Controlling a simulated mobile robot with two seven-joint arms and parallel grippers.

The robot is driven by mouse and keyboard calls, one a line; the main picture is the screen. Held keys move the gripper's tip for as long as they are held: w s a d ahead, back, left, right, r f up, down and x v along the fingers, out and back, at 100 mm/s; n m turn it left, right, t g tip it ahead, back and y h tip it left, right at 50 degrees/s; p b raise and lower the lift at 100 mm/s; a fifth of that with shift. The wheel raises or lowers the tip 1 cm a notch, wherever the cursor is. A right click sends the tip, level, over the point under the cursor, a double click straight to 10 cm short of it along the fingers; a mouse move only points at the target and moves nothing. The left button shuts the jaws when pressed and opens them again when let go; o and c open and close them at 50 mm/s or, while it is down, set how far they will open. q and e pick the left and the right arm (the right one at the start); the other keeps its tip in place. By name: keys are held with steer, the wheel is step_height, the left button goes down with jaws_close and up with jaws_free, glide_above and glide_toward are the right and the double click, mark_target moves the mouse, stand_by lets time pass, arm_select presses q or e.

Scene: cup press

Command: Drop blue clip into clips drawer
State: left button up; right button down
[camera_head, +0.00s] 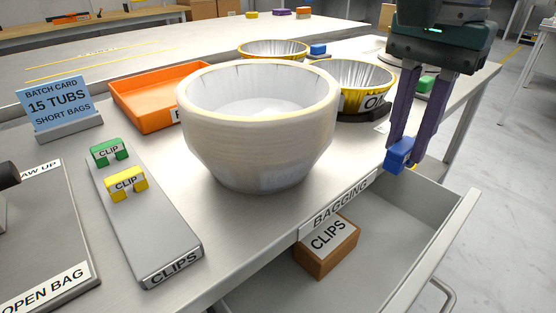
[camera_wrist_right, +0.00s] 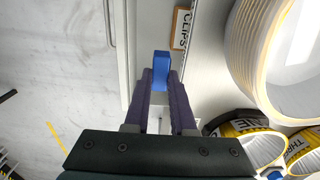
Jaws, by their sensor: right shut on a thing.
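My right gripper (camera_head: 407,157) comes down from the top right and is shut on a blue clip (camera_head: 398,154), held at its fingertips. The clip also shows in the right wrist view (camera_wrist_right: 162,66), between the purple fingers. It is above the far part of an open drawer (camera_head: 385,215) under the table edge labelled BAGGING. In the drawer is a brown block labelled CLIPS (camera_head: 327,246), to the left of and nearer than the clip; it shows partly in the right wrist view (camera_wrist_right: 182,28). My left gripper is not in view.
A large cream bowl (camera_head: 258,130) stands on the table left of the drawer. A grey CLIPS strip (camera_head: 160,235) bears a green clip (camera_head: 108,152) and a yellow clip (camera_head: 126,184). An orange tray (camera_head: 150,100) and gold-rimmed bowls (camera_head: 355,84) stand behind. Most of the drawer floor is bare.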

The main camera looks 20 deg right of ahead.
step_height(320, 180, down, 13)
steer(key=b, duration=0.8)
glide_above(365, 262)
step_height(365, 262, down, 6)
steer(key=shift+r, duration=0.25)
steer(key=shift+f, duration=0.3)
steer(key=shift+f+p, duration=0.35)
steer(key=c, duration=1)
jaws_free()
steer(key=shift+r, duration=0.1)
